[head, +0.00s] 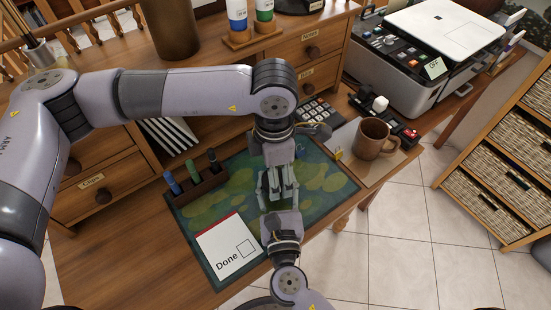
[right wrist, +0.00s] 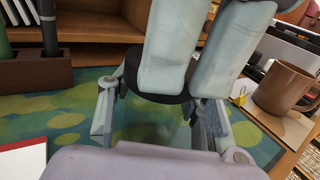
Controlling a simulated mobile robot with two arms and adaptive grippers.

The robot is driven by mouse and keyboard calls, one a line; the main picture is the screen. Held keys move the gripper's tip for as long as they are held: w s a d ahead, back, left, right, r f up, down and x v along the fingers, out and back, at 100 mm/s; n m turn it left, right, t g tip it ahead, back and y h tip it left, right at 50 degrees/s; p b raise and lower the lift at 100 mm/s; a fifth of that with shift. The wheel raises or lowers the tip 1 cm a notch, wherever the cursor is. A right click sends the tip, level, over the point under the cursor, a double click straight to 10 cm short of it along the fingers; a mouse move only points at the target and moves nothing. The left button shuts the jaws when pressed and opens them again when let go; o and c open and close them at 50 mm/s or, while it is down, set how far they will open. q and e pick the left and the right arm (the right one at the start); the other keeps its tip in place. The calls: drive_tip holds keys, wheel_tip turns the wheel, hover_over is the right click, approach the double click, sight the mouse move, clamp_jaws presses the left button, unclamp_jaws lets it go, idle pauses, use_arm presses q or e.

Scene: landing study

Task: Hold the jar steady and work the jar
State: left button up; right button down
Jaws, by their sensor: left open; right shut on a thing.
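The jar is mostly hidden by my grippers in the head view. In the right wrist view its dark lid (right wrist: 158,97) shows as a round edge, with a faint see-through body (right wrist: 155,128) below. My right gripper (head: 279,198) reaches in from the front edge of the desk, its fingers (right wrist: 160,115) on either side of the jar body, shut on it. My left gripper (head: 276,172) points down from above over the jar. Its two pale fingers (right wrist: 200,50) are apart at the lid; whether they touch it I cannot tell.
A green patterned mat (head: 325,180) lies under the grippers. A "Done" card (head: 228,248) and a pen holder (head: 197,184) are at left. A brown mug (head: 372,140) stands on a board at right, near a calculator (head: 318,112). Drawers (head: 305,50) rise behind.

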use_arm(q)
drive_tip(key=shift+f, duration=0.85)
drive_tip(key=shift+c, duration=0.2)
drive_tip(key=c, duration=1.1)
drive_tip(key=o, duration=1.2)
